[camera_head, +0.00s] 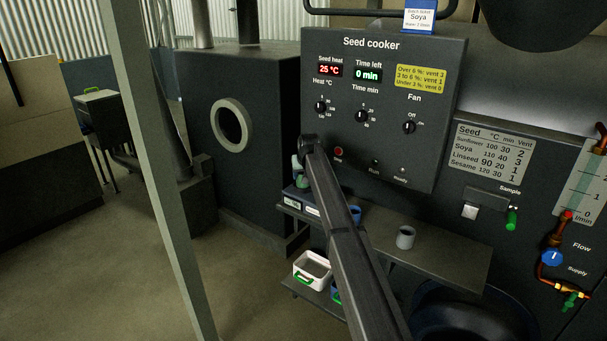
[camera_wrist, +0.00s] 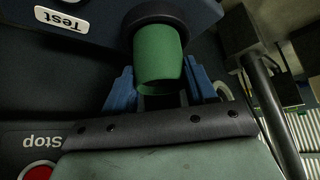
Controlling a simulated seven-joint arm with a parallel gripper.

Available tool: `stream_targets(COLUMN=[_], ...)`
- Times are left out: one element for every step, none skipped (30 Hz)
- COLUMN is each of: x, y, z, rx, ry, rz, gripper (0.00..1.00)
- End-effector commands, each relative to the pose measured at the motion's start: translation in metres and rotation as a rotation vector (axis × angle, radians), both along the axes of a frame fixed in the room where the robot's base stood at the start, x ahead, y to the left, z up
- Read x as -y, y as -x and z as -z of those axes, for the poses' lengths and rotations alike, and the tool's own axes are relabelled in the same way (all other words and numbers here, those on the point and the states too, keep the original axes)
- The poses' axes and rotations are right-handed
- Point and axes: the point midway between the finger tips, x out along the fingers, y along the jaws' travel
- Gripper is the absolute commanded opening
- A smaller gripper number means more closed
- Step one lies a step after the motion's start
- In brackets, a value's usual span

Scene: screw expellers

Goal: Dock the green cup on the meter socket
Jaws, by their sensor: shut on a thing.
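The green cup (camera_wrist: 158,55) is between the blue fingers of my gripper (camera_wrist: 160,92) in the wrist view, and the gripper is shut on it. The cup's far end meets a dark round socket (camera_wrist: 152,14) on the dark blue meter (camera_wrist: 105,14), beside the "Test" label. I cannot tell whether it is fully seated. In the head view the meter (camera_head: 295,197) sits at the left end of the shelf under the seed cooker. The cup (camera_head: 302,183) shows there as a small green patch; my arm hides much of the gripper.
The seed cooker panel (camera_head: 385,105) stands just above and behind the meter, with a red Stop button (camera_head: 338,151). A blue cup (camera_head: 355,214) and a grey cup (camera_head: 405,238) stand on the shelf (camera_head: 450,260). A white bin (camera_head: 312,268) is lower down.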

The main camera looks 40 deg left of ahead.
Motion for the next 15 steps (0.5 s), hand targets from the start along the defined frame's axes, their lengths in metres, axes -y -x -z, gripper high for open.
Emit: stream_targets(x=[0.0001, 0.0000, 0.0000, 0.0000, 0.0000, 0.0000, 0.0000, 0.0000, 0.0000, 0.0000, 0.0000, 0.0000, 0.0000, -0.0001, -0.0001], y=[0.0000, 0.0000, 0.0000, 0.0000, 0.0000, 0.0000, 0.0000, 0.0000, 0.0000, 0.0000, 0.0000, 0.0000, 0.0000, -0.0001, -0.0001], z=[0.0010, 0.0014, 0.0020, 0.0025, 0.0030, 0.0036, 0.0040, 0.0045, 0.0051, 0.0056, 0.0061, 0.0067, 0.0072, 0.0077, 0.0083], rx=[0.000, 0.000, 0.000, 0.000, 0.000, 0.000, 0.000, 0.000, 0.001, 0.001, 0.001, 0.001, 0.001, 0.001, 0.001], ry=[0.000, 0.000, 0.000, 0.000, 0.000, 0.000, 0.000, 0.000, -0.001, -0.001, -0.001, -0.001, -0.001, -0.001, -0.001], rz=[0.000, 0.000, 0.000, 0.000, 0.000, 0.000, 0.000, 0.000, 0.000, 0.000, 0.000, 0.000, 0.000, 0.000, 0.000], gripper=[0.22, 0.22, 0.22, 0.22, 0.22, 0.22, 0.22, 0.22, 0.22, 0.22, 0.22, 0.22, 0.22, 0.22, 0.22])
